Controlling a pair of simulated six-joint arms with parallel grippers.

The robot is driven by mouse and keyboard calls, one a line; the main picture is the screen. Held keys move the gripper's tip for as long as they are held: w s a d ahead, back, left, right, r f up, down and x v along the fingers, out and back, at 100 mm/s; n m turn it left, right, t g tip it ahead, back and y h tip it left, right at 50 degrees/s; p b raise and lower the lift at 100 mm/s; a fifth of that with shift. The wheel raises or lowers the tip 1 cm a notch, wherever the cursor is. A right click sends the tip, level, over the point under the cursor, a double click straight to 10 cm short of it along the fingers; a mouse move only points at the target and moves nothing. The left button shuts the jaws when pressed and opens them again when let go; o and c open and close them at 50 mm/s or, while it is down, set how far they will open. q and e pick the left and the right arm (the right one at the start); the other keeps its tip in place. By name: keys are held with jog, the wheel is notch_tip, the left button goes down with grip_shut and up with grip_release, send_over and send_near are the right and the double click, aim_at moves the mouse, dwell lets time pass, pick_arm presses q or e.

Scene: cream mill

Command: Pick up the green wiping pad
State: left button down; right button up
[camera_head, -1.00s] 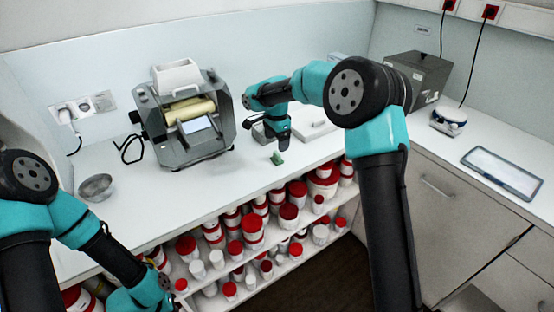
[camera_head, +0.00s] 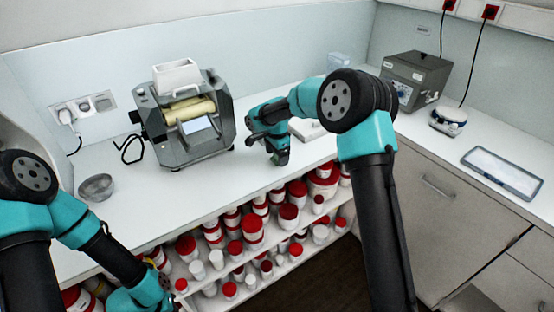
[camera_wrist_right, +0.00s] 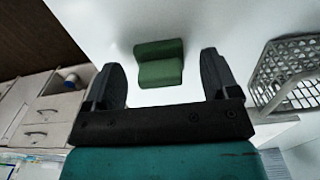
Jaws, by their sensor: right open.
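The green wiping pad (camera_wrist_right: 159,64) lies on the white counter in the right wrist view, ahead of and between the two dark fingers. My right gripper (camera_wrist_right: 160,75) is open, with clear gaps on both sides of the pad. In the head view the right gripper (camera_head: 279,158) points down near the counter's front edge, and it largely hides the pad there. My left arm comes in at the lower left of the head view, and its gripper fingers cannot be made out.
A grey mill (camera_head: 187,118) with yellowish rollers stands left of the right gripper. A metal bowl (camera_head: 97,187) sits farther left. A grey basket (camera_wrist_right: 285,72) shows in the wrist view. Shelves below the counter hold several red-lidded jars (camera_head: 253,226).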

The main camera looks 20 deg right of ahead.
jog(key=shift+f, duration=0.3)
jog(key=shift+c, duration=0.3)
jog(key=c, duration=1)
jog(key=shift+r, duration=0.1)
jog(key=shift+r, duration=0.5)
notch_tip(320, 180, up, 3)
jog(key=shift+f, duration=0.15)
jog(key=s+a, duration=0.2)
jog(key=s, duration=0.5)
jog(key=s+a+r, duration=0.1)
jog(key=s+a, duration=0.1)
jog(key=s, duration=0.6)
jog(key=shift+s+a, duration=0.2)
jog(key=shift+a, duration=0.1)
